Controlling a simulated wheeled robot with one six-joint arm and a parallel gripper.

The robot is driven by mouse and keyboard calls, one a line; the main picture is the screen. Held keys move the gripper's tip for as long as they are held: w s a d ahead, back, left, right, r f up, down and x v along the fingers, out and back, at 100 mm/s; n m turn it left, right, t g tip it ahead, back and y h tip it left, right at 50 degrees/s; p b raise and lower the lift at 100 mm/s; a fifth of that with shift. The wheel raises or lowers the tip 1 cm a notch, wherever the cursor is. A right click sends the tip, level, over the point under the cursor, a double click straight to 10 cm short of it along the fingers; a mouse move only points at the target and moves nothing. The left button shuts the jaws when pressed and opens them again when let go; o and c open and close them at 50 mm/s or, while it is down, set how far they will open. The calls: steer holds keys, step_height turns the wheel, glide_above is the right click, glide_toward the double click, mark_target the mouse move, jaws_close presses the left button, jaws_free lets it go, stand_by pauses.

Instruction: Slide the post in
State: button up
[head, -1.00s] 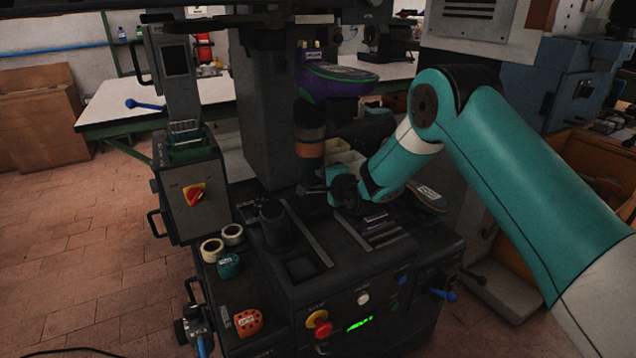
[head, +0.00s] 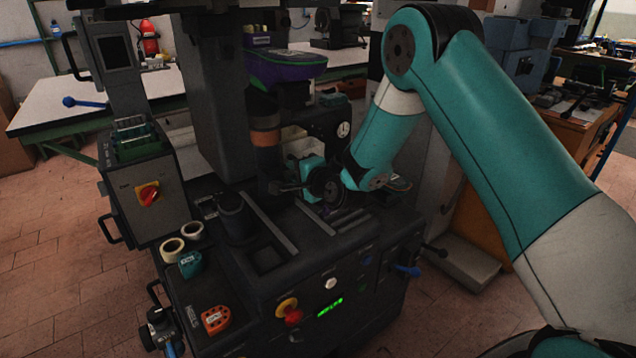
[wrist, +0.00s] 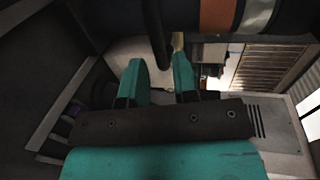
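The dark upright post with an orange band (head: 265,138) stands over the press bed, left of my gripper, in the head view. It crosses the top of the wrist view, where its orange band (wrist: 218,14) and a pale band show. A dark rod (wrist: 157,38) reaches down between my teal fingers there; in the head view a thin dark handle (head: 286,187) sticks out near the post's foot. My gripper (wrist: 158,78) is open, its fingers apart on either side of the rod's end. I cannot tell whether either finger touches the rod. The wrist mostly hides the fingers in the head view.
The press bed has metal rails (head: 268,222) and a dark cylinder (head: 235,215) on its left. A control box (head: 145,190) stands further left. A gauge (head: 343,130) stands behind my wrist.

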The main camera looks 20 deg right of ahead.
steer(key=b+v, duration=0.3)
steer(key=v, duration=0.6)
steer(key=shift+s, duration=0.3)
steer(key=s+a+r+n+g+y+p, duration=0.4)
steer(key=s+a+r+n+g+p, duration=0.3)
steer(key=s+a+r+n+g, duration=0.5)
steer(key=s+d+r+n+g+h+p, duration=0.1)
steer(key=s+r+n, duration=0.3)
steer(key=s, duration=0.6)
steer(key=s+d+r+n+g+h+p, duration=0.2)
steer(key=s+n, duration=0.4)
steer(key=s, duration=0.4)
step_height(320, 180, up, 3)
steer(key=shift+s+d+f+h+p, duration=0.25)
steer(key=shift+d+h+p, duration=0.25)
steer(key=shift+d+p, duration=0.5)
